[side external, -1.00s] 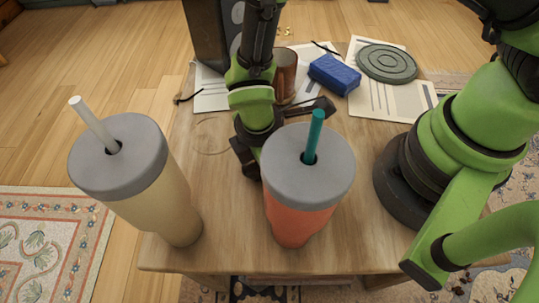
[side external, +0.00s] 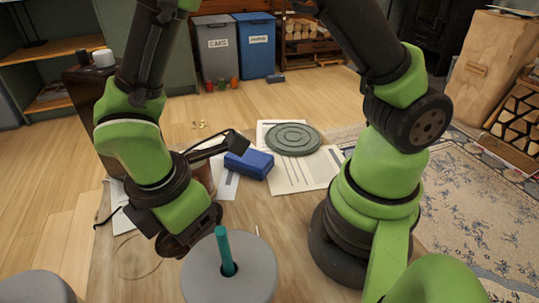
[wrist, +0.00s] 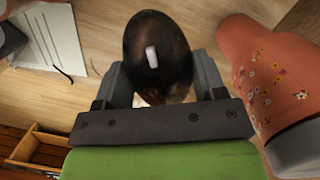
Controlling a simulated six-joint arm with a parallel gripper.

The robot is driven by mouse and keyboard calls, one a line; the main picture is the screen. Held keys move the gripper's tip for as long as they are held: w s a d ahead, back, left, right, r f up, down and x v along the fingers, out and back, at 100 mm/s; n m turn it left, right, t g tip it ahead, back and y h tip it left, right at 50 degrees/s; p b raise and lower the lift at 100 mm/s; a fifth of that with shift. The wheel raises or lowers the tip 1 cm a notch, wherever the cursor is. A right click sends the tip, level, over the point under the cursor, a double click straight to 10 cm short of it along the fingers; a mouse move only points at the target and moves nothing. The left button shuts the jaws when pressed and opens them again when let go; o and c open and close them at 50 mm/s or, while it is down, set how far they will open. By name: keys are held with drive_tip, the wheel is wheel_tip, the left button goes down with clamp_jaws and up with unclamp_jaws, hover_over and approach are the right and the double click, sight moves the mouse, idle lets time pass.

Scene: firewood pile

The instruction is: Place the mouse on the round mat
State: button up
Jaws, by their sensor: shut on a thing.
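The mouse (wrist: 157,55) is dark and glossy with a pale scroll wheel. It sits between the two fingers of my gripper (wrist: 158,78) in the wrist view, with a finger against each side. In the side view the mouse cannot be made out; my gripper (side external: 187,240) is low, just behind the teal-straw cup, and its fingertips are hidden. The round mat (side external: 293,138) is grey-green with concentric rings. It lies flat on papers at the far side of the table, up and to the right of my gripper, and nothing is on it.
The orange cup (wrist: 272,70) with a grey lid (side external: 230,275) stands close beside my gripper. A blue block (side external: 249,163) and a brown mug (side external: 204,176) stand between my gripper and the mat. Another grey-lidded cup (side external: 35,288) is at lower left. Papers (side external: 312,176) lie near the mat.

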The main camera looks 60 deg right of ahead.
drive_tip(key=r, duration=0.5)
drive_tip(key=shift+w+d+r, duration=0.25)
drive_tip(key=shift+w+r, duration=0.05)
drive_tip(key=shift+r, duration=0.1)
drive_tip(key=w+d+m, duration=0.2)
drive_tip(key=w+d, duration=0.4)
drive_tip(key=d, duration=0.4)
drive_tip(key=m+g, duration=0.1)
drive_tip(key=m, duration=0.3)
hover_over(294, 136)
drive_tip(key=shift+y, duration=0.3)
drive_tip(key=f, duration=1)
drive_tip(key=shift+w+a+f, duration=0.1)
drive_tip(key=shift+w+a, duration=0.05)
drive_tip(key=shift+a, duration=0.1)
drive_tip(key=shift+f, duration=2.5)
drive_tip(key=shift+f, duration=0.1)
drive_tip(key=o, duration=0.9)
drive_tip(key=shift+o, duration=0.2)
